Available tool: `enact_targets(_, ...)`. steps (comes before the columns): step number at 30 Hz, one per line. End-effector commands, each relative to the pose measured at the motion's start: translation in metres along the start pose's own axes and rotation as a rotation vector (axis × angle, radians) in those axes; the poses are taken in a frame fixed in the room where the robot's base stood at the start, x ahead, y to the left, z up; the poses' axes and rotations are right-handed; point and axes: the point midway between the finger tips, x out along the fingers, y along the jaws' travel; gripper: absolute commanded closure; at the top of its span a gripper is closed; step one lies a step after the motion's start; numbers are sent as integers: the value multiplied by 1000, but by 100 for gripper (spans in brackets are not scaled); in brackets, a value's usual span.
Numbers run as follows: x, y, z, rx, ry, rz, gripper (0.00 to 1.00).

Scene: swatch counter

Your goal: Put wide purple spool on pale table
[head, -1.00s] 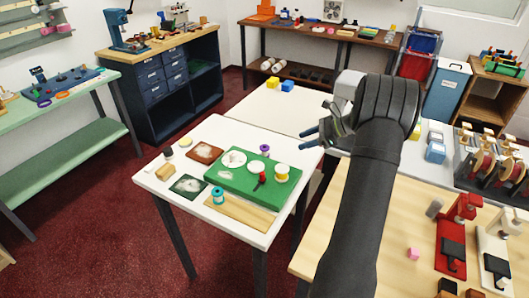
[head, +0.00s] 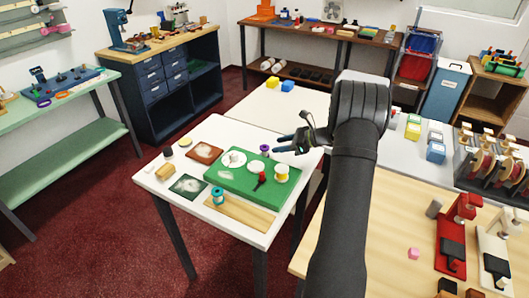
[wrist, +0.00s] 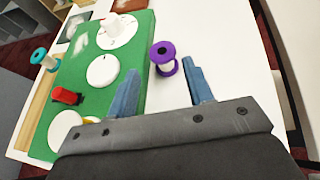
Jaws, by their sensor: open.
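The purple spool (head: 265,149), with purple flanges and a pale core, stands on the white table (head: 228,128) just beside the green board's far edge. In the wrist view the spool (wrist: 164,58) stands upright beyond and between my fingertips, apart from them. My gripper (head: 281,144) is open and empty, just right of the spool in the head view; its two blue fingers (wrist: 160,70) show in the wrist view. Which surface is the pale table is not certain: a pale table (head: 258,108) stands behind, and a light wood one (head: 400,210) to the right.
The green board (head: 225,180) carries white discs, a red piece (head: 260,180) and a yellow-and-white spool (head: 281,173). A teal spool (head: 218,196) stands near the front. Yellow and blue blocks (head: 280,86) sit on the table behind, which has bare room.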

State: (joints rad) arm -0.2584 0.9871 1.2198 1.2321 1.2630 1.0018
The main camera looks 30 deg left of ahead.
Motion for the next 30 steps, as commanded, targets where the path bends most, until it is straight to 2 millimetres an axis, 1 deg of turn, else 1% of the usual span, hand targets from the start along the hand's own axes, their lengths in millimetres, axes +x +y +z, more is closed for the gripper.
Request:
enact_targets(5, 16, -1, -1, 1, 0, 2, 53)
enact_targets(9, 38, -2, -1, -1, 1, 2, 53)
enact_targets(12, 50, -2, -1, 0, 0, 2, 53)
enact_targets(19, 52, -3, -1, 0, 0, 0, 53)
enact_targets(23, 51, -3, -1, 0, 0, 0, 79)
enact_targets(24, 51, -3, -1, 0, 0, 0, 86)
enact_targets(25, 51, -3, -1, 0, 0, 0, 86)
enact_targets(26, 51, -3, -1, 0, 0, 0, 90)
enact_targets(30, 51, -3, -1, 0, 0, 0, 90)
